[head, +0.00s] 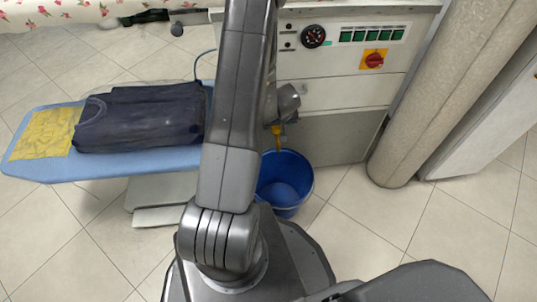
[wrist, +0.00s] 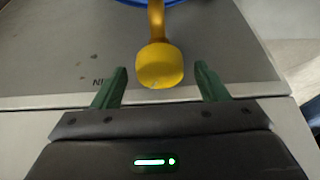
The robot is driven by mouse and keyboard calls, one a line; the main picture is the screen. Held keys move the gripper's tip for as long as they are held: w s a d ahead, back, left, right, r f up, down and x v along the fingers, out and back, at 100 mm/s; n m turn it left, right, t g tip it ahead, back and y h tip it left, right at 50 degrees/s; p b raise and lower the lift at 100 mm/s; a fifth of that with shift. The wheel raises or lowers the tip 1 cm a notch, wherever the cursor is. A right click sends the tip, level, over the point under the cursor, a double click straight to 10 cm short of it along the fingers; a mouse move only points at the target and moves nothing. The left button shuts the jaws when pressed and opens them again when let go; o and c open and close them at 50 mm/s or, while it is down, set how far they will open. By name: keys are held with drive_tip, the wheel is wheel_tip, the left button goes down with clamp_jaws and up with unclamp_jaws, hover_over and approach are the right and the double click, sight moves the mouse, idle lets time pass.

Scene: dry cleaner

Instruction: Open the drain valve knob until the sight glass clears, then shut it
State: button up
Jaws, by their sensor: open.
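The yellow drain valve knob (wrist: 160,65) is in the wrist view, at the upper middle, on a yellow stem. My gripper (wrist: 161,82) is open, with one green finger to each side of the knob and a gap on both sides; I cannot tell how deep the knob sits between them. In the head view, a yellow part of the valve (head: 277,131) shows above the blue bucket (head: 286,182), partly behind my arm. I cannot make out a sight glass in either view; my arm hides part of the machine.
The machine front (head: 335,93) carries a round gauge (head: 313,36), green switches and a red rotary switch (head: 373,60). A blue ironing board (head: 120,168) with a folded dark garment is at left. A thick column (head: 440,100) stands at right. The tiled floor right of the bucket is clear.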

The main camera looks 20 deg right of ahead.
drive_tip(key=shift+a+f+m+h+b, duration=0.2)
drive_tip(key=shift+m+b, duration=0.5)
drive_tip(key=shift+b, duration=0.8)
drive_tip(key=shift+d+f+m+h+b, duration=0.1)
drive_tip(key=shift+m+h+b, duration=0.2)
drive_tip(key=shift+m+b, duration=0.8)
drive_tip(key=shift+w+b, duration=0.1)
drive_tip(key=shift+b, duration=1.15)
drive_tip(key=shift+r+m+g, duration=0.2)
drive_tip(key=shift+m+g, duration=0.1)
drive_tip(key=shift+g, duration=0.1)
drive_tip(key=shift+b, duration=0.3)
drive_tip(key=shift+m+h+b, duration=0.3)
drive_tip(key=shift+h+b, duration=0.1)
drive_tip(key=shift+b, duration=0.1)
